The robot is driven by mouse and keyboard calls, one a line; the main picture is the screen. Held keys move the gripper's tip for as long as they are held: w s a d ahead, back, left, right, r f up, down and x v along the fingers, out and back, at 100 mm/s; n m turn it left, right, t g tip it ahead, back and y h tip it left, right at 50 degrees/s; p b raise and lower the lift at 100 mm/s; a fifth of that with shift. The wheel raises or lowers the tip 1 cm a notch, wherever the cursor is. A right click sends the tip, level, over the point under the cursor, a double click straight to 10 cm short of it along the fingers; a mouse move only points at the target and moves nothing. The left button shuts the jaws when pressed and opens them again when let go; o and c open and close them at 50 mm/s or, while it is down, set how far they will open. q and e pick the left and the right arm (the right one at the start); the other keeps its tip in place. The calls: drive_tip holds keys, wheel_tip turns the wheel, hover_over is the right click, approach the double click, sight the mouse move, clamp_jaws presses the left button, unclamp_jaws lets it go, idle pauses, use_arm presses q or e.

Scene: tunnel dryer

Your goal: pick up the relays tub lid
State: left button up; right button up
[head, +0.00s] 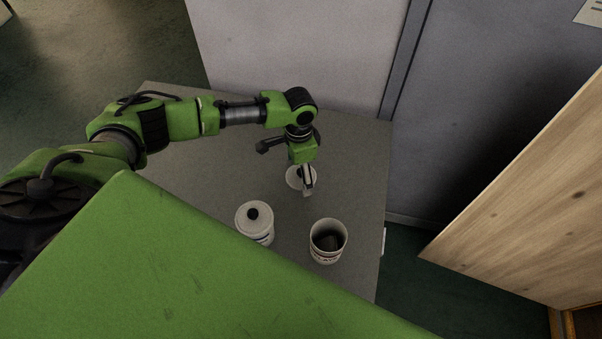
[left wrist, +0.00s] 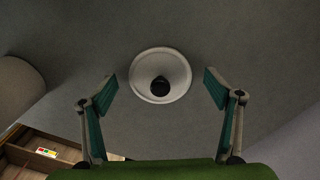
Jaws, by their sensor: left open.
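The relays tub lid (head: 293,181) is a round white disc lying flat on the grey table, partly hidden by my gripper in the head view. In the left wrist view the lid (left wrist: 148,60) shows whole, with a black knob at its centre. My left gripper (head: 307,188) is above the lid, pointing down, open and empty. In the left wrist view its fingers (left wrist: 160,77) stand on either side of the lid, apart from it. An open white tub (head: 327,256) with a partly readable label stands nearer, with dark contents inside. My right gripper is out of view.
A white tub with its lid on (head: 253,228) and a black knob stands left of the open tub. The grey table (head: 352,160) is bare around the lid. A grey wall panel (head: 290,50) rises behind it. A wooden board (head: 530,200) is at right.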

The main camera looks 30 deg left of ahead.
use_arm(q)
drive_tip(key=c, duration=1)
drive_tip(key=shift+r, duration=0.15)
